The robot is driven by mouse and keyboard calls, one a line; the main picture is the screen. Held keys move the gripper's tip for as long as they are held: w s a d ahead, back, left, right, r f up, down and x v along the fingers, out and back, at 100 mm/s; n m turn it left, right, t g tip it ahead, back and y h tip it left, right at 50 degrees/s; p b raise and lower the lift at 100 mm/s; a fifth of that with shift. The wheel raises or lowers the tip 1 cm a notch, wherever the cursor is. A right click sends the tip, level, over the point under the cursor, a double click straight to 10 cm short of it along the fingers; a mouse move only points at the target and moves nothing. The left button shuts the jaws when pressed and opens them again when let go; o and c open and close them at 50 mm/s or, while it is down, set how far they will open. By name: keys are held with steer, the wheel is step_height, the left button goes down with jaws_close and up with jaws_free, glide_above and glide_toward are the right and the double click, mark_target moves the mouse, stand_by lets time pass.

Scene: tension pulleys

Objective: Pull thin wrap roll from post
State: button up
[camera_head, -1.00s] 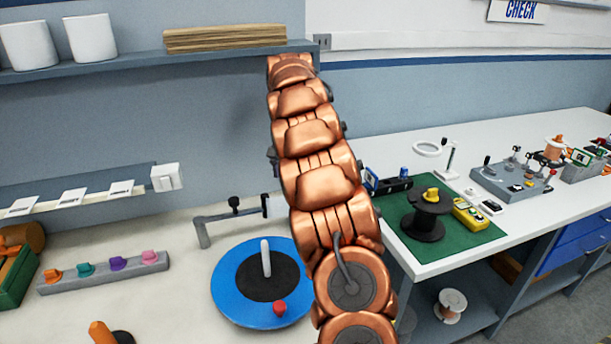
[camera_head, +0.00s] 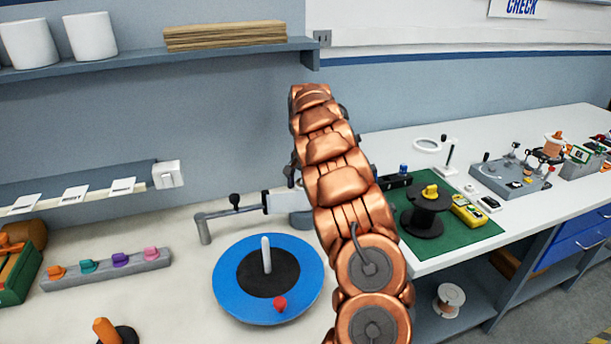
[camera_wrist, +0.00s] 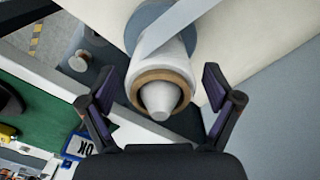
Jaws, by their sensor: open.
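In the wrist view a pale grey-white wrap roll (camera_wrist: 172,52) with a tan core ring (camera_wrist: 150,77) sits around a post, whose light cone-shaped tip (camera_wrist: 160,98) sticks out of the core. A pale strip of film runs from the roll to the upper right. My gripper (camera_wrist: 159,76) is open, with one dark finger on each side of the roll's end. Gaps show between both fingers and the roll, and nothing is held. In the head view my copper-coloured arm hides the gripper and the roll.
In the head view a blue disc (camera_head: 230,288) with a white pin and a grey bracket (camera_head: 204,228) stand left of my arm. A green mat (camera_head: 476,232) with a black spool (camera_head: 424,222) lies to the right. A shelf (camera_head: 120,61) runs along the wall.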

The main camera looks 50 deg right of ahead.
steer(key=shift+f, duration=1)
steer(key=shift+c, duration=0.4)
steer(key=c, duration=1.2)
steer(key=shift+c, duration=0.2)
steer(key=shift+r+p, duration=0.35)
steer(key=shift+r, duration=1.4)
steer(key=shift+r, duration=0.2)
steer(key=shift+r+p, duration=0.5)
steer(key=shift+r, duration=1.1)
steer(key=shift+r, duration=0.15)
steer(key=shift+r+p, duration=0.55)
steer(key=shift+r, duration=1.05)
